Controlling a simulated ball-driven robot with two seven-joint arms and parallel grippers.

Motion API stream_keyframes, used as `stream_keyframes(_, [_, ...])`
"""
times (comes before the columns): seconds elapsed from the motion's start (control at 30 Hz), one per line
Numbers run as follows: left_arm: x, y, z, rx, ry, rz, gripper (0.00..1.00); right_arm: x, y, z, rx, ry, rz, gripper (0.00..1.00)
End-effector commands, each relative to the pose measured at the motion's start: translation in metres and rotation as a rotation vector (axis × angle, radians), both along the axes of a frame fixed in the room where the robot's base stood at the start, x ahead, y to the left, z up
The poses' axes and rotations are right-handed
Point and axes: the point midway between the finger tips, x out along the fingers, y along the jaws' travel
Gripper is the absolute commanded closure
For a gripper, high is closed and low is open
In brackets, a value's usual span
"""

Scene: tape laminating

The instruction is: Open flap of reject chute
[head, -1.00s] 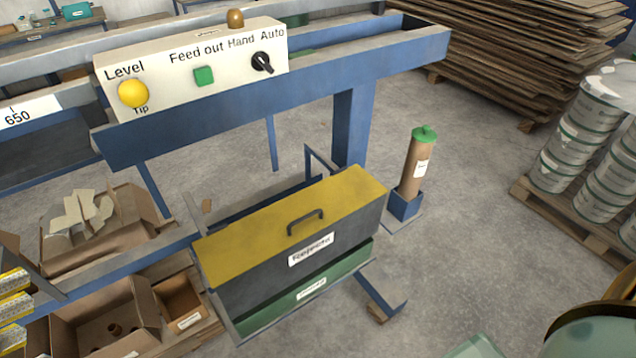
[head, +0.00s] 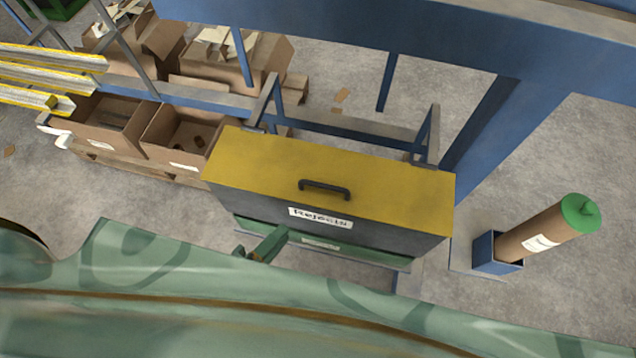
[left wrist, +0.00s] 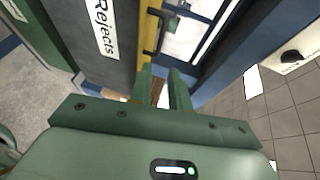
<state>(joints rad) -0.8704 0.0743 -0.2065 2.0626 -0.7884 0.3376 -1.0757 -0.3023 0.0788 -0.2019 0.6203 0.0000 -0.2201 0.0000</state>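The reject chute (head: 390,222) is a dark grey box with a white "Rejects" label, which also shows in the left wrist view (left wrist: 104,28). Its yellow flap (head: 400,185) lies shut across the top. A black handle (head: 325,188) sits on the flap near its front edge. In the left wrist view the handle (left wrist: 157,34) is just beyond my fingertips, apart from them. My left gripper (head: 268,243) is low in front of the box; in its wrist view (left wrist: 163,72) the fingers are apart with nothing between them. My right gripper is not in view.
Blue frame beams (head: 420,35) pass behind and above the chute. A brown tube with a green cap (head: 545,232) stands to its right. Open cardboard boxes (head: 185,135) stand to its left. A green holder (head: 318,244) is under the front of the box.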

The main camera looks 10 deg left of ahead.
Motion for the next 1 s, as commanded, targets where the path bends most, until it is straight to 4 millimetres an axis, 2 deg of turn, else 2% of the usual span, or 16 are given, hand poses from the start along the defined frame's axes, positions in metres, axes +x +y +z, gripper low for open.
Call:
stream_keyframes(0.2, [0.039, -0.016, -0.006, -0.001, -0.007, -0.001, 0.81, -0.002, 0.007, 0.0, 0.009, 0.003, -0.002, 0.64])
stream_keyframes(0.4, [0.087, -0.036, -0.017, -0.002, -0.004, 0.0, 0.81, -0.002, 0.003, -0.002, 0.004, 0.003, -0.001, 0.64])
stream_keyframes(0.6, [0.123, -0.051, -0.025, -0.003, -0.001, 0.0, 0.81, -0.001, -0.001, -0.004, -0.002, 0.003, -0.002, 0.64])
stream_keyframes(0.8, [0.141, -0.059, -0.029, -0.003, 0.002, 0.002, 0.81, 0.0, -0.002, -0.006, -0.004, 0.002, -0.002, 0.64])
stream_keyframes(1.0, [0.143, -0.06, -0.029, -0.003, 0.002, 0.002, 0.81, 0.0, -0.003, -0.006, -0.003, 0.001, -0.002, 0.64])
